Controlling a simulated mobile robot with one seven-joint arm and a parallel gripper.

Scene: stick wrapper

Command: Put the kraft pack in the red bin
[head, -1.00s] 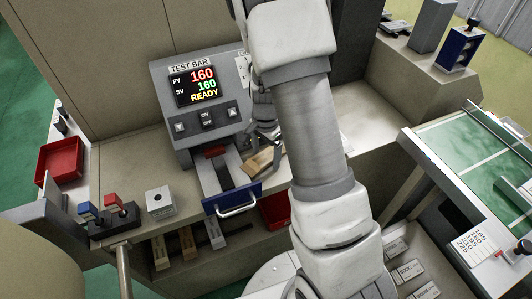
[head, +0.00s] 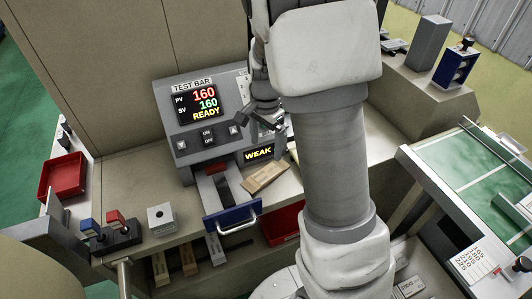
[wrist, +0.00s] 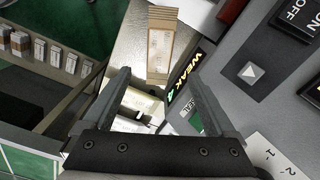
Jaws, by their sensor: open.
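The kraft pack (head: 265,177) is a brown flat packet lying on the counter, right of the tester's open blue-fronted drawer. In the wrist view the pack (wrist: 172,45) lies past the fingertips, apart from them. My gripper (head: 266,122) is beside the tester, partly hidden by my arm in the head view. In the wrist view my gripper (wrist: 157,72) is open, with nothing held between the fingers. A red bin (head: 283,222) sits below the counter, partly hidden by my arm. Another red tray (head: 63,175) is at the far left.
The TEST BAR machine (head: 203,125) reads 160, READY, and a small display (head: 259,153) reads WEAK. Its drawer (head: 232,213) juts out over the counter's front edge. A switch box (head: 117,232) and small white block (head: 161,216) stand left. A green-topped table (head: 470,180) is right.

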